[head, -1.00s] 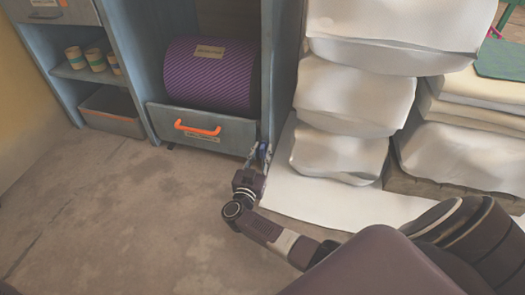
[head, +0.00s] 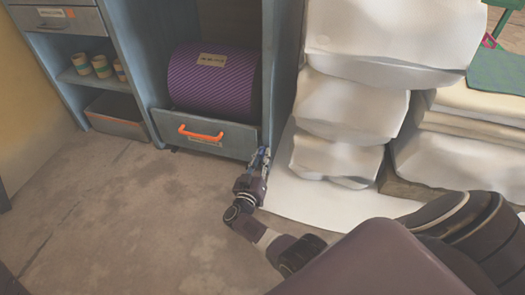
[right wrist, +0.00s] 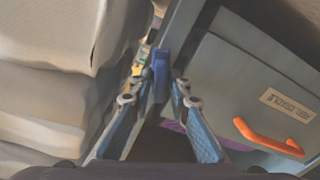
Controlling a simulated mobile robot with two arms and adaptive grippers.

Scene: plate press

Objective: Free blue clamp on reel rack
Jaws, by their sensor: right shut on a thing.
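The blue clamp (right wrist: 161,75) shows in the right wrist view at the edge of the reel rack (right wrist: 190,62), between my fingertips. My right gripper (right wrist: 158,88) is shut on it. In the head view my right gripper (head: 262,157) is at the lower right front corner of the reel rack (head: 268,90), beside the drawer, and the clamp is mostly hidden by the fingers. A purple striped reel (head: 212,80) sits in the rack above the drawer (head: 215,137) with the orange handle (head: 200,134). My left gripper is not in view.
White wrapped stacks (head: 345,105) stand close to the right of the rack, leaving a narrow gap at my gripper. A white sheet (head: 300,195) lies under them. Paper cups (head: 102,66) stand on a shelf at left. The floor (head: 110,215) in front is clear.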

